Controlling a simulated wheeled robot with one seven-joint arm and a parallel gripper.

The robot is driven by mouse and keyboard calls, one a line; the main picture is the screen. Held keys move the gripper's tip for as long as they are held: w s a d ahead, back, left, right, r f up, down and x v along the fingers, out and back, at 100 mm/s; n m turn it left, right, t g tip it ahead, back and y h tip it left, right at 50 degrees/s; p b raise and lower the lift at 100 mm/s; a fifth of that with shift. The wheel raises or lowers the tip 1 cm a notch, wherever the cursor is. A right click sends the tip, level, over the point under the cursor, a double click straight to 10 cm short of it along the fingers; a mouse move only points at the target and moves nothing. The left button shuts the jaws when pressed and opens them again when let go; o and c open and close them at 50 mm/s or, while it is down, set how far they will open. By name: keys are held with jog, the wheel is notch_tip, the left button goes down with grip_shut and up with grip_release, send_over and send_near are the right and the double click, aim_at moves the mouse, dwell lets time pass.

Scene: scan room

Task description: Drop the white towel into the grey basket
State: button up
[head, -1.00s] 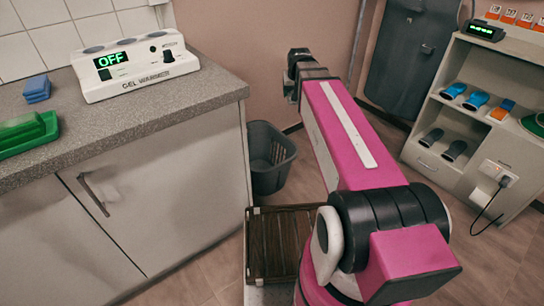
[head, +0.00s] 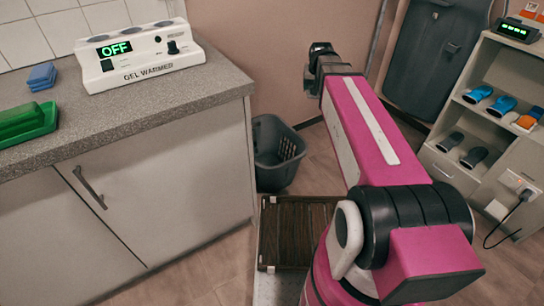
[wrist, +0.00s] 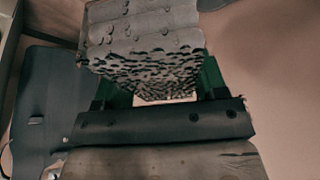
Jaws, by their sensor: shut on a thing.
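The grey basket (head: 278,152) stands on the floor past the right end of the counter. It looks empty from here, though its bottom is hard to see. My gripper (head: 318,72) is raised at the far end of my arm, above and to the right of the basket in the head view. In the wrist view, a pale grey, rough-textured bundle with dark specks, which looks like the white towel (wrist: 150,50), sits between the green-sided fingers of my gripper (wrist: 160,88). The towel cannot be made out in the head view.
The counter (head: 200,105) with a gel warmer (head: 142,62), blue pads (head: 41,76) and a green tray (head: 28,124) is at left. A shelf unit (head: 455,170) stands at right, beside a dark grey panel (head: 432,60). Some floor shows between basket and shelf.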

jog(key=w+a+f, duration=0.4)
jog(key=w+f, duration=0.2)
jog(key=f, duration=0.2)
jog(key=w+a+f, duration=0.5)
jog(key=w+f, duration=0.1)
jog(key=f, duration=0.2)
jog(key=w+a+f, duration=0.1)
jog(key=a+f, duration=0.1)
jog(key=f, duration=0.6)
jog(key=w+a+f, duration=0.2)
jog(key=a+f, duration=0.1)
jog(key=f, duration=0.6)
jog(key=w+a+f, duration=0.1)
jog(key=a+f, duration=0.2)
jog(key=f, duration=0.6)
jog(key=shift+w+a+n, duration=0.25)
jog(key=shift+w+n, duration=0.05)
jog(key=shift+n, duration=0.1)
jog(key=o, duration=1.2)
jog(key=shift+c, duration=0.2)
jog(key=v, duration=1)
jog(key=shift+s+d+r, duration=0.15)
jog(key=shift+s+r, duration=0.1)
jog(key=shift+r, duration=0.05)
